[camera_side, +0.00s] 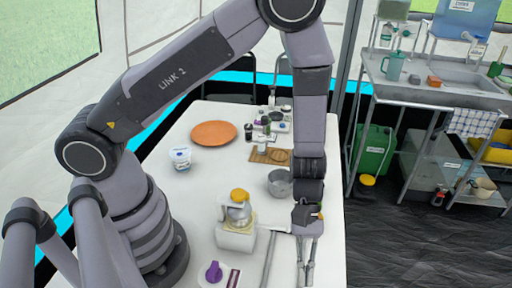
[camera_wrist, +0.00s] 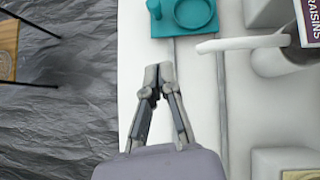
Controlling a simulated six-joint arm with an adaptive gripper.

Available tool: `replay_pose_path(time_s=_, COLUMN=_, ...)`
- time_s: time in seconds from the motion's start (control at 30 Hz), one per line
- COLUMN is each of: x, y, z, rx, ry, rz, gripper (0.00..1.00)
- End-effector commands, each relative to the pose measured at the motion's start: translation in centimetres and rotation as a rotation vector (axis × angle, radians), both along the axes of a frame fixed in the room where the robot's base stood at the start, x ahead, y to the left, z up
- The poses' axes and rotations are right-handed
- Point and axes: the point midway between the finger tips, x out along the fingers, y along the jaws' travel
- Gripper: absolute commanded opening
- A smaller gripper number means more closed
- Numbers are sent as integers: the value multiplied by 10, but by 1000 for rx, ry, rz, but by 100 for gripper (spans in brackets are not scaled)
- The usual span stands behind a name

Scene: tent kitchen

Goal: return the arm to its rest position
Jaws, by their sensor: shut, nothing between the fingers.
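My gripper (camera_side: 306,272) hangs pointing down over the front right part of the white table, near its right edge. In the wrist view my gripper (camera_wrist: 158,76) shows its two fingers closed together at the tips, with nothing between them. My arm rises from the base at the left, arches over the table and comes down on the right. How high the fingertips are above the table is hard to tell.
Near the arm are a yellow-lidded appliance (camera_side: 238,210), a metal pot (camera_side: 280,183), an orange plate (camera_side: 214,133) and a white tub (camera_side: 181,157). The wrist view shows a teal tray (camera_wrist: 172,31) and a raisins box (camera_wrist: 309,22). A sink stand (camera_side: 440,88) is right.

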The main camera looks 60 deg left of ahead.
Motion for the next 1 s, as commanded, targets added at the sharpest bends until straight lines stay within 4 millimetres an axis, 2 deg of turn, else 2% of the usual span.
replay_pose_path(time_s=0.13, x=5, y=7, z=10, rx=0, ry=-1, rz=1, gripper=0)
replay_pose_path(time_s=0.5, x=6, y=9, z=12, rx=1, ry=1, rz=0, gripper=0)
replay_pose_path(time_s=0.6, x=9, y=11, z=19, rx=-8, ry=-18, rz=-12, gripper=0)
replay_pose_path(time_s=0.67, x=13, y=15, z=33, rx=-23, ry=-52, rz=-35, gripper=0)
replay_pose_path(time_s=0.77, x=21, y=28, z=72, rx=-55, ry=-154, rz=-102, gripper=0)
replay_pose_path(time_s=0.87, x=26, y=52, z=120, rx=-74, ry=-299, rz=-199, gripper=0)
replay_pose_path(time_s=1.0, x=20, y=94, z=180, rx=-54, ry=-510, rz=-343, gripper=0)
